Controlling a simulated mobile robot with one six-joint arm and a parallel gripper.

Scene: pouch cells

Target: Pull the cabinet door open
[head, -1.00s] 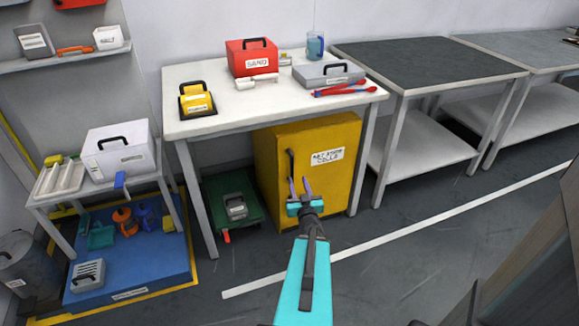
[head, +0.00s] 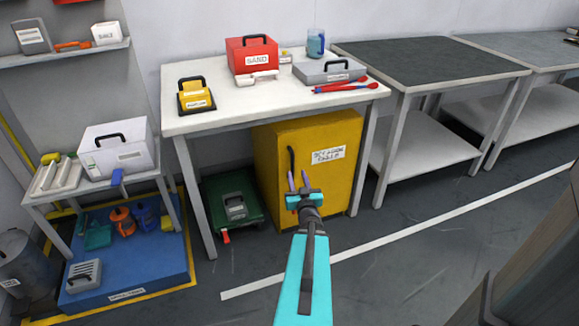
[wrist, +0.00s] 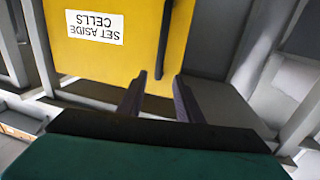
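The yellow cabinet (head: 325,185) stands under the white table, its door shut. The door carries a white label and an upright black handle (head: 292,160) near its left edge. In the wrist view the door (wrist: 110,58) appears upside down, with the label "SET ASIDE CELLS" and the handle (wrist: 165,40). My gripper (head: 298,178) is open and empty in front of the door, near the handle's lower end in the head view. In the wrist view the handle's end lies in line with the gap between my fingertips (wrist: 159,80); I cannot tell how much distance remains.
The white table (head: 225,112) above carries a red box (head: 252,55), a grey case (head: 329,71) and other items. A green tray (head: 232,200) with a grey case lies left of the cabinet. The floor (head: 400,270) before the door is clear.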

